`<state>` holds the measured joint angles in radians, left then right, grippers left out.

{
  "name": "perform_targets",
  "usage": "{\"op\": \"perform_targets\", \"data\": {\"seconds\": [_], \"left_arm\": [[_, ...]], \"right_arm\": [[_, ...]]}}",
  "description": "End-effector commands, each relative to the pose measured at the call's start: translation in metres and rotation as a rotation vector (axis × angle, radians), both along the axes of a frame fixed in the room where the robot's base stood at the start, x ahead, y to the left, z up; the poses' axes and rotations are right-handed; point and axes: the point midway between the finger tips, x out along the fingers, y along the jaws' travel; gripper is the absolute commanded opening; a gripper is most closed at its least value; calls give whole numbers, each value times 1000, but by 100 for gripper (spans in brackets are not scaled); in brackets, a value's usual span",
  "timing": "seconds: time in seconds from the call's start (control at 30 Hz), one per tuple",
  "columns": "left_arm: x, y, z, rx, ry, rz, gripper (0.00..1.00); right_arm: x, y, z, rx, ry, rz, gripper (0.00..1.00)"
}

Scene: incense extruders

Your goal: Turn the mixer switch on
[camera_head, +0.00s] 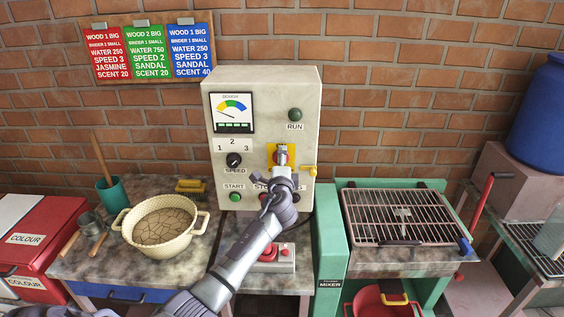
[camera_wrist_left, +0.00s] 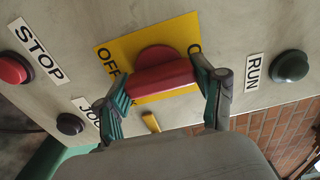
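The mixer switch is a red rotary handle (camera_wrist_left: 160,77) on a yellow plate (camera_wrist_left: 104,54). It sits on the front of the control cabinet (camera_head: 262,90), below the RUN lamp. OFF shows on the plate; the other label is mostly hidden. My left gripper (camera_head: 281,160) is at the switch and hides much of it in the head view. In the left wrist view, the fingers of my left gripper (camera_wrist_left: 160,80) are spread, one at each end of the red handle. I cannot tell whether they touch it. My right gripper is not in view.
The RUN lamp (camera_wrist_left: 290,66), red STOP button (camera_wrist_left: 14,68) and dark JOG button (camera_wrist_left: 70,124) are near the gripper. A yellow lever (camera_head: 308,170) sticks out at the cabinet's right edge. A cream pot (camera_head: 158,242) stands left; a wire rack (camera_head: 400,214) lies right.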

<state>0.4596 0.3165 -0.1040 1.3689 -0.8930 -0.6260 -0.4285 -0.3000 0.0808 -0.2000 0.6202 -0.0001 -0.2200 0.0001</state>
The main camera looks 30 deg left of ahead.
Motion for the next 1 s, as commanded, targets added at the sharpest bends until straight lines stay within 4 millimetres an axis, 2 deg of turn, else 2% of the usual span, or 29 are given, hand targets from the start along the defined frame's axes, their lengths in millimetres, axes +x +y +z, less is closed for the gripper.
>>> {"op": "perform_targets", "data": {"seconds": [0.03,0.1,0.43,0.57,0.67,1.0], "left_arm": [[0,-1,-2,-1,2,-1,80],[0,0,-1,-2,1,-1,91],[0,-1,0,-3,-2,-1,92],[-7,-5,0,-3,-2,-2,92],[-20,-13,-1,-3,-1,-2,92],[-80,-50,-1,-4,0,-2,92]], "right_arm": [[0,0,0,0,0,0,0],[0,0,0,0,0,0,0],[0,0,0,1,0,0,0],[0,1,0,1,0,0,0],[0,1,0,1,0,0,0],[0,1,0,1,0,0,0]]}}
